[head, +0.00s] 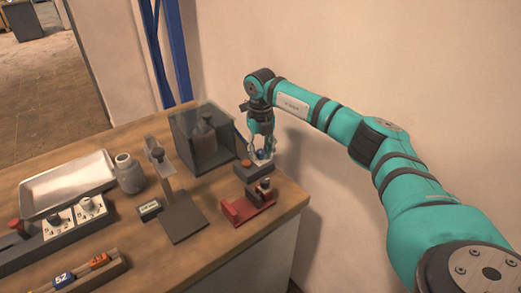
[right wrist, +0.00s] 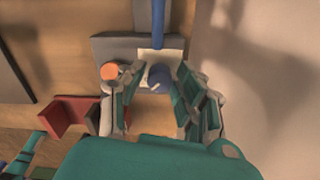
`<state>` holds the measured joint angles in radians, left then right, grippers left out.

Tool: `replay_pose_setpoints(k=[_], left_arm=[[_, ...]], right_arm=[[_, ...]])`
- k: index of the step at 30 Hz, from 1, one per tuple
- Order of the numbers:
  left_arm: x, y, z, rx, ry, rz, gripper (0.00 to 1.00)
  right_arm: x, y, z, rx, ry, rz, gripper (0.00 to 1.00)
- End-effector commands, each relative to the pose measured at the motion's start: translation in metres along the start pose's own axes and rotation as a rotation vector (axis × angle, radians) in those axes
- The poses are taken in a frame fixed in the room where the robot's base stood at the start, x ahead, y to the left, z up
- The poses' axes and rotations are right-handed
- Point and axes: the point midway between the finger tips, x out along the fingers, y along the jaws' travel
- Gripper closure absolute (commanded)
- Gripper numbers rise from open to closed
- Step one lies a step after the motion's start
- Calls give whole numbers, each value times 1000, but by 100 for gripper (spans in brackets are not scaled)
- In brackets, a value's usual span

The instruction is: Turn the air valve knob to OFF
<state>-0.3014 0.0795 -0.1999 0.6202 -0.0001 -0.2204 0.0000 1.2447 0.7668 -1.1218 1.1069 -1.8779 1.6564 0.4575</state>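A blue knob (head: 262,154) on a small white plate sits at the back right of the bench, on a grey block. It also shows in the right wrist view (right wrist: 159,78), below a blue tube. Its label and setting are too small to read. My right gripper (head: 261,146) reaches down over the knob from above. In the right wrist view, the fingers (right wrist: 158,98) are apart, one on each side of the knob, and no firm contact shows. My left gripper is not in view.
An orange-topped button (right wrist: 109,71) sits just left of the knob. A red bracket (head: 240,211) stands in front. A clear box (head: 190,140) with a bottle inside stands to the left. Two knobs on white plates (head: 60,222) and a metal tray (head: 65,183) lie farther left.

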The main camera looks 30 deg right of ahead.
Motion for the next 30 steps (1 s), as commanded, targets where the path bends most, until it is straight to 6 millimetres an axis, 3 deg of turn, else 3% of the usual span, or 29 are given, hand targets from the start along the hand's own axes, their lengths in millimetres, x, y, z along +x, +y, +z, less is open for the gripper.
replay_pose_setpoints(k=[3, 11, 22, 30], left_arm=[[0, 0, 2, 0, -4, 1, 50], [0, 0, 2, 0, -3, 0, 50], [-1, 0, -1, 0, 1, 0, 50], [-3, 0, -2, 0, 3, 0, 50]], right_arm=[[0, 0, 0, 0, 0, 0, 69], [-1, 0, 0, 0, 0, 0, 100], [-1, 0, 0, -49, -1, 1, 100], [-2, 0, 1, -225, -1, 0, 100]])
